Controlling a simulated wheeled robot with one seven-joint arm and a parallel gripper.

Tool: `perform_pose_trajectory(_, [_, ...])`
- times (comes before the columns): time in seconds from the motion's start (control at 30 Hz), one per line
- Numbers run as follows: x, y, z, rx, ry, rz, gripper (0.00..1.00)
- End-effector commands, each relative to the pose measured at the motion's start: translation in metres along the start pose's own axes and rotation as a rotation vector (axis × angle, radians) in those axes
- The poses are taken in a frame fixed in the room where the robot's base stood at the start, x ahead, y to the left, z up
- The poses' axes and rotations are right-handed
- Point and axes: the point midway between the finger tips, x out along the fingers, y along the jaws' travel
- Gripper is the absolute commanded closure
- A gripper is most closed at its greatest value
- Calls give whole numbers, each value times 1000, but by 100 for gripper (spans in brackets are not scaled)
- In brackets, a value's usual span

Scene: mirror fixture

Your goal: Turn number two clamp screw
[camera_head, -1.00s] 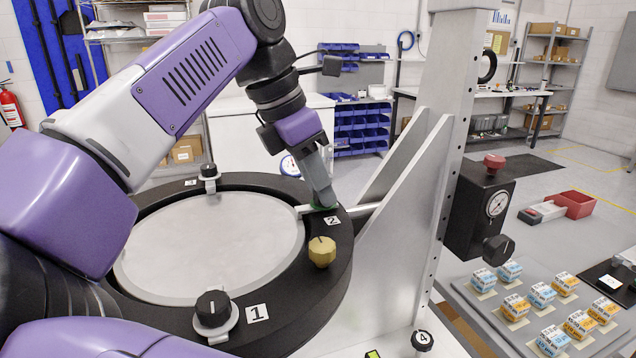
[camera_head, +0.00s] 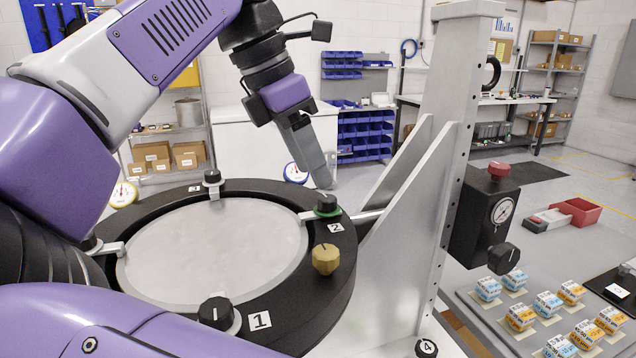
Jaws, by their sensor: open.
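The black number two clamp screw (camera_head: 327,204) stands on the ring's right rim, beside a white label "2" (camera_head: 335,227). A green band shows at its base, and a pale clamp arm (camera_head: 308,215) reaches from it toward the disc. My gripper (camera_head: 324,184) is open, with its fingertips just above the knob; I cannot tell whether they touch it. Nothing is seen between the fingers. The black ring (camera_head: 340,270) surrounds a grey round disc (camera_head: 205,245). The number one screw (camera_head: 216,312) is at the front, the number three screw (camera_head: 212,178) at the back.
A tall grey bracket (camera_head: 440,150) rises to the right, carrying a black box with a gauge (camera_head: 501,210). Several small boxes (camera_head: 548,304) stand on the tray at right.

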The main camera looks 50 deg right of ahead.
Motion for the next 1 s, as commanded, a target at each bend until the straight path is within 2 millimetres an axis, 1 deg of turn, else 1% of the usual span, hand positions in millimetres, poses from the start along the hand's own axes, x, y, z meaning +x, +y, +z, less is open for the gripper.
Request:
perform_pose_trajectory(0.03, [-8, 1, 0, -2, 0, 2, 50])
perform_pose_trajectory(0.1, [-16, 1, 0, -1, 0, 3, 50])
perform_pose_trajectory(0.2, [-22, 0, 0, 0, 0, 1, 50])
perform_pose_trajectory(0.33, [-25, 0, 0, 1, 0, 0, 50])
perform_pose_trajectory(0.83, [-25, 0, 0, 1, 0, 0, 50])
perform_pose_trajectory(0.93, [-32, 0, 3, 1, 0, 1, 50])
perform_pose_trajectory(1.0, [-44, 0, 8, 1, 0, 1, 50])
